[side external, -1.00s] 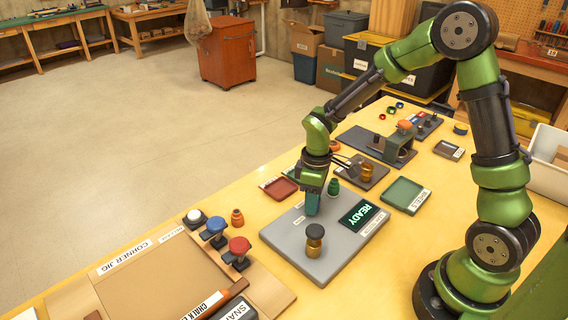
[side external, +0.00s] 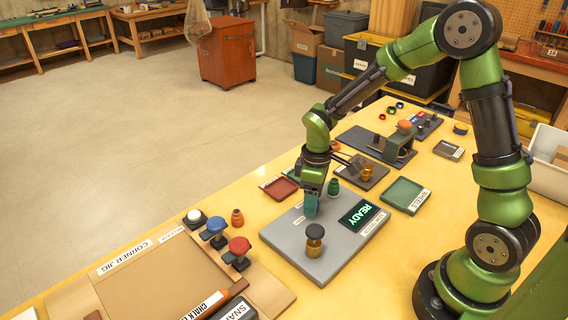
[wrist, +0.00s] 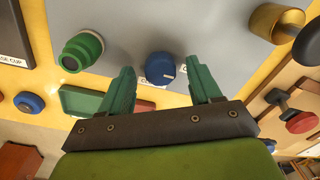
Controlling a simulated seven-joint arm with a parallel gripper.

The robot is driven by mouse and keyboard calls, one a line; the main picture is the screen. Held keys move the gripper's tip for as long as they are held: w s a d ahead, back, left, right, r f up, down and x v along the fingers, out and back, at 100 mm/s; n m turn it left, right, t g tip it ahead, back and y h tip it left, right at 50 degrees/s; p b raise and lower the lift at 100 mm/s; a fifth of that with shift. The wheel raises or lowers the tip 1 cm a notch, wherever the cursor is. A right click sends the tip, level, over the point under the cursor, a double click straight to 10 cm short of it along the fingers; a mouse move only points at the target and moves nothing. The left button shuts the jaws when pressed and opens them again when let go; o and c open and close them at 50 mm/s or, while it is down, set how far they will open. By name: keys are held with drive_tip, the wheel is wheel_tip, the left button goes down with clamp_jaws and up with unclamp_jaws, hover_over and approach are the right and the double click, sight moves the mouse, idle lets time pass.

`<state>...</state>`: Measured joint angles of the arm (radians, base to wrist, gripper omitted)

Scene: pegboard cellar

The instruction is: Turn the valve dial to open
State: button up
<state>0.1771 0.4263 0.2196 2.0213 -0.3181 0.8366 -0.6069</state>
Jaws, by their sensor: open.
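The dial that appears to be the valve dial is a round blue knob (wrist: 160,68) with a small white mark, set on a grey panel (side external: 283,238). In the wrist view it lies between the two green fingers of my gripper (wrist: 164,76), with space visible on both sides. In the side view my gripper (side external: 310,212) points down at the panel and hides the dial. It is open and holds nothing. A lit display (side external: 363,214) on the panel reads READY.
A brass post with a dark knob (side external: 314,240) stands near the panel's front. A green fitting (side external: 333,187) stands close behind my gripper. Red (side external: 279,188) and green (side external: 405,195) trays lie nearby. Blue (side external: 215,232) and red (side external: 238,252) knobs stand left of the panel.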

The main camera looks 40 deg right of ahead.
sight(320, 216)
wheel_tip(320, 216, up, 16)
drive_tip(key=shift+d+r, duration=0.15)
drive_tip(key=shift+d, duration=0.05)
drive_tip(key=shift+w, duration=0.1)
drive_tip(key=s+a+r+m+t, duration=0.1)
drive_tip(key=s+r+m+t, duration=0.1)
drive_tip(key=s, duration=0.4)
drive_tip(key=s+a+r+m+t+y, duration=0.1)
drive_tip(key=s+r+m+t, duration=0.1)
drive_tip(key=s+m+t, duration=0.3)
drive_tip(key=s+m, duration=0.2)
drive_tip(key=shift+s+a+r+m+y, duration=0.15)
drive_tip(key=shift+s+a+m+y, duration=0.15)
drive_tip(key=shift+a, duration=0.1)
